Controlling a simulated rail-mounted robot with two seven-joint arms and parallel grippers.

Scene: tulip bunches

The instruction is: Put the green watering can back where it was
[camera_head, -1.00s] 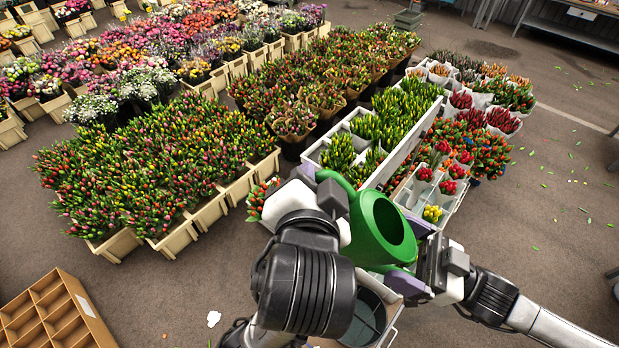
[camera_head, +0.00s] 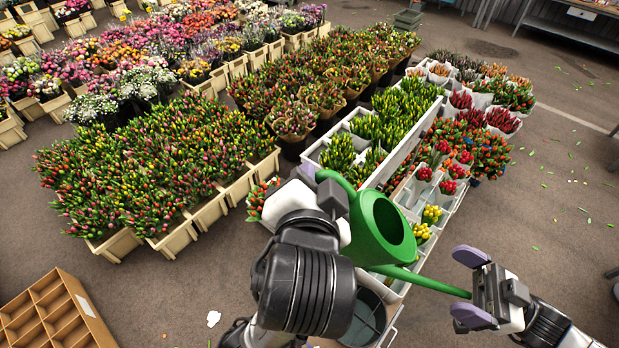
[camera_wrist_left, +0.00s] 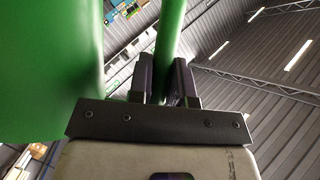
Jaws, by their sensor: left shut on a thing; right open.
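The green watering can (camera_head: 380,228) hangs in front of me with its wide opening facing up. Its long spout points right and slightly down. My left gripper (camera_head: 328,181) is shut on its curved handle, partly hidden by my wrist. In the left wrist view the fingers (camera_wrist_left: 168,85) close around the green handle, with the can's body (camera_wrist_left: 50,70) at left. My right gripper (camera_head: 470,287) is open to the right of the can. The tip of the spout lies close to the gap between its fingers; I cannot tell whether they touch.
A dark round container (camera_head: 368,318) stands in a pale crate below the can. White crates of tulips (camera_head: 432,212) are just behind it. An empty divided wooden box (camera_head: 52,318) lies at lower left. The floor at right (camera_head: 540,220) is mostly clear.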

